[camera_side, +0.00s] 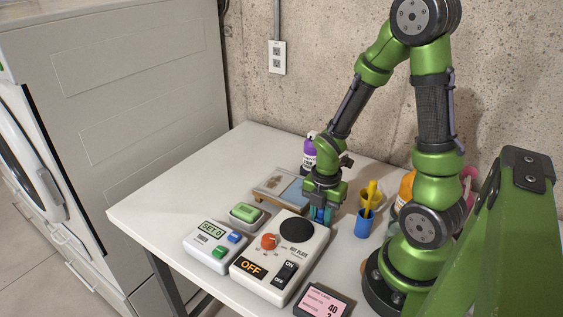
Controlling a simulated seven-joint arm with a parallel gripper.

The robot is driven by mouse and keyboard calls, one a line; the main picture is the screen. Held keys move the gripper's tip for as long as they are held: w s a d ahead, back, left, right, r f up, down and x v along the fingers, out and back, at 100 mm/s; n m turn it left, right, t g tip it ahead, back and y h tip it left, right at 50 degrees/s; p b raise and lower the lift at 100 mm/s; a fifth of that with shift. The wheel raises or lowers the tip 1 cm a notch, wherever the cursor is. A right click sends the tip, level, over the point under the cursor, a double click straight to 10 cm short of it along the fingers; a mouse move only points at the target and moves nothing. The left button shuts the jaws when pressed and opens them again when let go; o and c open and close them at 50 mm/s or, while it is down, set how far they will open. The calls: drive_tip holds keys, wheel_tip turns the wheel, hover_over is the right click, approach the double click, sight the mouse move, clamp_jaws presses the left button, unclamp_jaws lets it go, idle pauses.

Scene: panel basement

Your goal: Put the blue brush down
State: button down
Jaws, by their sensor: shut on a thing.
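My gripper (322,211) points down over the table, just behind the round dark plate of the hot plate. It is shut on the blue brush (327,215), of which only a small blue part shows between and below the fingers. The rest of the brush is hidden by the gripper. I cannot tell whether its lower end touches the table or the hot plate.
A hot plate (262,272) and a box with green and blue buttons (203,254) stand in front. A blue cup (364,226) holding a yellow tool (371,193) is right of my gripper. The left of the table (165,205) is clear.

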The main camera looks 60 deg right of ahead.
drive_tip(key=shift+f, duration=0.2)
drive_tip(key=c, duration=0.9)
unclamp_jaws()
drive_tip(key=shift+r, duration=0.15)
wheel_tip(320, 180, up, 12)
drive_tip(key=shift+r, duration=0.1)
drive_tip(key=shift+w+a+r+m+t+y, duration=0.1)
drive_tip(key=shift+a+r+m+t+y, duration=0.25)
drive_tip(key=shift+a+r+m+t, duration=2.25)
drive_tip(key=shift+w+a+r+m+g+y, duration=0.2)
drive_tip(key=shift+a+r+m, duration=0.95)
drive_tip(key=shift+m, duration=3.6)
drive_tip(key=shift+a+r+m+t+y, duration=0.45)
drive_tip(key=shift+a+r+m+t, duration=1.1)
drive_tip(key=shift+m, duration=2.1)
